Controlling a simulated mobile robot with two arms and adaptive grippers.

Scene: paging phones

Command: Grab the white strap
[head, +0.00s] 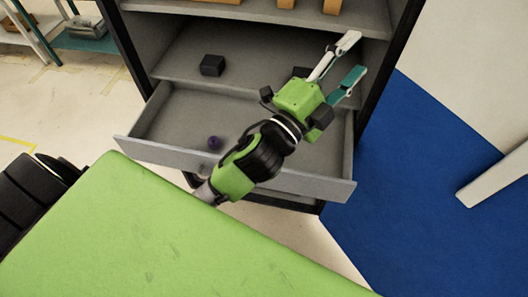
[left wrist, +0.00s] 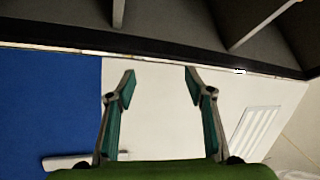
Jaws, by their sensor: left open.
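I cannot make out a white strap for certain in either view. A tiny bright white thing (left wrist: 239,71) shows at the dark edge in the left wrist view, too small to identify. My left gripper (head: 352,58) is open and empty, held over the right side of the grey shelf unit. In the left wrist view the left gripper (left wrist: 160,72) has its two fingers wide apart with nothing between them. My right gripper is not in view.
An open grey drawer (head: 175,150) holds a purple ball (head: 214,142). A black box (head: 212,65) sits on the shelf above; another dark one is partly hidden behind my gripper. Blue floor (head: 420,190) is clear right, beside a white bar (head: 490,185).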

